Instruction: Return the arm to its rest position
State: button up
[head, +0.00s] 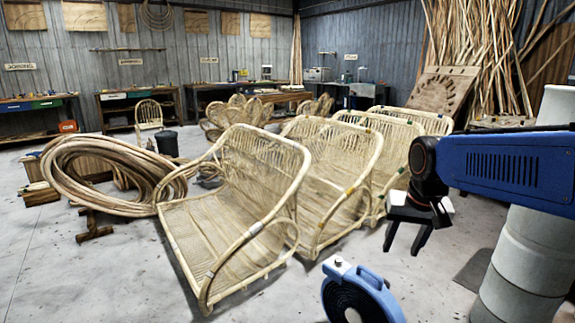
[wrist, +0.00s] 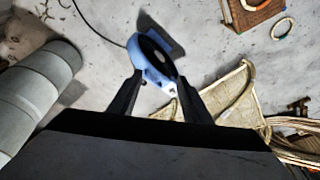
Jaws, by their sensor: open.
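My gripper (head: 408,238) hangs from my blue arm at the right of the head view, pointing down with its two black fingers apart. Nothing is between the fingers. In the wrist view my gripper (wrist: 158,95) shows as two spread dark fingers, with a blue round device (wrist: 152,58) seen beyond them on the floor. The same blue device (head: 335,270) stands at the bottom of the head view, below and left of my gripper and apart from it.
Several rattan chair frames (head: 235,170) stand left of my gripper. A large coil of rattan (head: 90,155) rests at the left. Pale poles (head: 470,40) lean on the back wall. A pale grey column (head: 520,260) stands at the right. The front left floor is clear.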

jog(key=s+f+n+t, duration=0.1)
jog(key=s+f, duration=0.2)
jog(key=s, duration=0.6)
jog(key=s+d+f+n, duration=0.1)
jog(key=s+f, duration=0.2)
jog(key=s, duration=0.7)
jog(key=shift+d+f+t, duration=0.15)
jog(key=shift+f+t, duration=0.05)
jog(key=shift+t, duration=0.2)
jog(key=shift+s, duration=0.1)
